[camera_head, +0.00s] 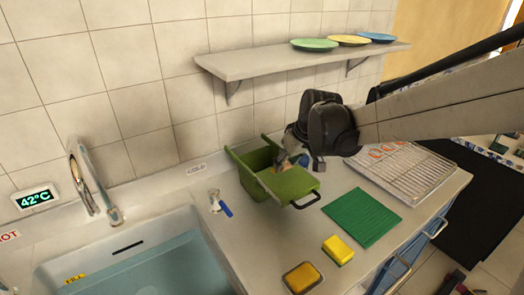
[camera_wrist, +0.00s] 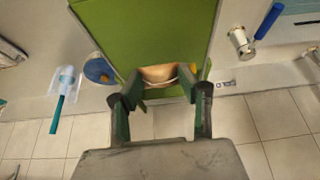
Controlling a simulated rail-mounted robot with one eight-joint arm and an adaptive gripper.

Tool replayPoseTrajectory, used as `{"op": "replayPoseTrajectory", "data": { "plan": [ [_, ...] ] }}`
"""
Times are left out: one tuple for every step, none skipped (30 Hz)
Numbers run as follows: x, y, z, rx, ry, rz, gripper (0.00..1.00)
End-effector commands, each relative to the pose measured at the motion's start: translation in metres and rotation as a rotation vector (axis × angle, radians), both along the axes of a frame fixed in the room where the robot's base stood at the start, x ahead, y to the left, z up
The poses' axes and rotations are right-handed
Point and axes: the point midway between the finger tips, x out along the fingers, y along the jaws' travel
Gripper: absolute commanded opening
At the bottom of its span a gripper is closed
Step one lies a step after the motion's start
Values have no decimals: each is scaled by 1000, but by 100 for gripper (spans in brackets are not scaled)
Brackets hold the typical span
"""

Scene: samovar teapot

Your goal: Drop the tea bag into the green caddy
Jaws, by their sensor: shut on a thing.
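The green caddy (camera_head: 292,187) stands on the counter against the tiled wall, with its inside partly visible at the left. Its green surface also fills the top middle of the wrist view (camera_wrist: 145,28). My gripper (camera_head: 290,161) is over the caddy, with its fingers pointing down towards it. In the wrist view my gripper (camera_wrist: 160,92) is shut on the tan tea bag (camera_wrist: 159,73), which shows between the fingertips against the green. In the head view the tea bag (camera_head: 281,160) is a small tan patch at the fingers. I cannot tell whether it touches the caddy.
A green mat (camera_head: 360,217), a yellow sponge (camera_head: 338,249) and another sponge in a dark holder (camera_head: 302,277) lie in front. A white rack (camera_head: 405,173) is at right. A blue-handled tool (camera_head: 225,208) lies left, near the sink (camera_head: 150,268). A shelf (camera_head: 300,58) is above.

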Motion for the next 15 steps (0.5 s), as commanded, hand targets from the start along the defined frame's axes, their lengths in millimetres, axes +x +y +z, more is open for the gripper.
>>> {"op": "replayPoseTrajectory", "data": {
  "plan": [
    [11,8,0,0,0,2,22],
    [16,12,0,0,0,2,22],
    [24,17,0,0,0,1,22],
    [30,20,0,-1,0,2,22],
    [35,24,0,-1,0,2,22],
    [42,29,0,-1,0,2,22],
    [48,33,0,-1,0,2,22],
    [53,37,0,-1,1,1,22],
    [60,42,0,-1,1,1,22],
    [66,45,0,-1,1,1,22],
    [71,49,0,-1,1,1,22],
    [78,53,0,-1,1,1,22],
    [83,57,0,0,1,1,22],
    [85,59,-6,-1,2,0,22],
    [87,59,-16,-1,2,0,22]
  ]
}}
